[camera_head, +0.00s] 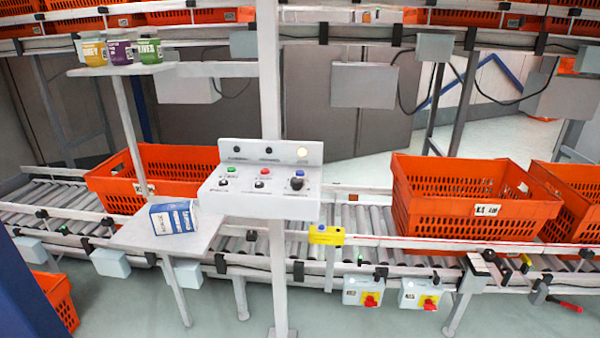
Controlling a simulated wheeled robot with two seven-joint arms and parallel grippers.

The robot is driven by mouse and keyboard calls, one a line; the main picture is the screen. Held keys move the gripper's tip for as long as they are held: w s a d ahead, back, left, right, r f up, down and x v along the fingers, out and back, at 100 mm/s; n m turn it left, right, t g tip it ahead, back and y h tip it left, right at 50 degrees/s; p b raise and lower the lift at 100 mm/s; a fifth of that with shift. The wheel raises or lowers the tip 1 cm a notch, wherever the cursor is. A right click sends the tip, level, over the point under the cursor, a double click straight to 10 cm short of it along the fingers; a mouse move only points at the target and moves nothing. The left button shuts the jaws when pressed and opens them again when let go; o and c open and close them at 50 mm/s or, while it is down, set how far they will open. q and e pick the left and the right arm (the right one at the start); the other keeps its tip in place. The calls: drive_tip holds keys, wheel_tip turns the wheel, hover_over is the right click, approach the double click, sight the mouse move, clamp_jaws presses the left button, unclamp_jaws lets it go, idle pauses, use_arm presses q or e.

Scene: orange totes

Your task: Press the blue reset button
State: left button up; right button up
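The blue reset button (299,173) sits at the right end of the upper row on a white control panel (245,204). A red button (266,171) and a green button (231,169) are to its left in the same row. Below them are dark knobs or switches, with a larger black knob (297,183) under the blue button. A light (302,152) on the panel's upright back looks pale yellow. Neither of my grippers is in view, and nothing covers the buttons.
The panel is on a white post (279,280). A small shelf (140,234) with a blue and white box (174,218) stands left of it. A roller conveyor (362,220) behind carries orange totes (470,215). Jars (120,51) stand on a higher shelf. Space before the panel looks clear.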

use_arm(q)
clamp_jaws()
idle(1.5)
